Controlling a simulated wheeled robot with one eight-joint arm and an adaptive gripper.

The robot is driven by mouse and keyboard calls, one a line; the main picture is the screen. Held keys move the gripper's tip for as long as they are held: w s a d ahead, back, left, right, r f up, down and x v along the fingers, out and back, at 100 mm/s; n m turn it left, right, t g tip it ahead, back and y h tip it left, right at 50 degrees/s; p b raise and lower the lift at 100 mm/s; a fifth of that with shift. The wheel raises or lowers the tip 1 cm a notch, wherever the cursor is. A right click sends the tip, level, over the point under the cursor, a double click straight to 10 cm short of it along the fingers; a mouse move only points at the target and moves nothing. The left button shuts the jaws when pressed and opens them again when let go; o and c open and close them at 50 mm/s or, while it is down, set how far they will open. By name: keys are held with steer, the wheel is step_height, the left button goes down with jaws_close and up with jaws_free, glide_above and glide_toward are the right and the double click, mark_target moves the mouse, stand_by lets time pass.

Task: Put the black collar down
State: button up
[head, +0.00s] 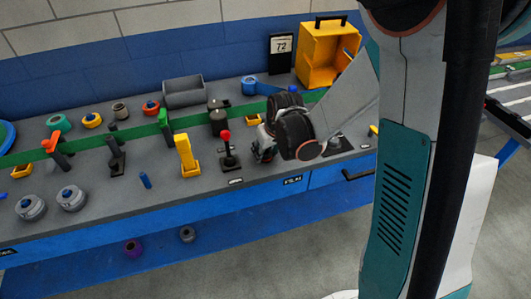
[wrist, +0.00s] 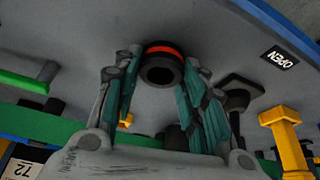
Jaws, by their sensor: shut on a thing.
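The black collar (wrist: 160,70) is a short dark ring with a round hole and a red band along one side. In the wrist view it sits between the two fingers of my gripper (wrist: 160,62). My gripper is shut on it, with teal-and-grey fingers at its left and right. In the head view my gripper (head: 263,152) is low over the front part of the grey bench (head: 215,178), right of a red-knobbed lever. My wrist hides the collar there. I cannot tell whether the collar touches the bench.
The red-knobbed lever (head: 226,148) and a yellow upright block (head: 186,155) stand left of my gripper. A dark cylinder (head: 218,122), a grey bin (head: 184,92) and a yellow box (head: 322,58) stand farther back. A green strip (head: 90,140) crosses the bench. Some bare bench lies near the front edge.

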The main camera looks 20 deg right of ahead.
steer(key=shift+f, duration=0.2)
steer(key=o, duration=1.1)
steer(key=shift+r, duration=0.15)
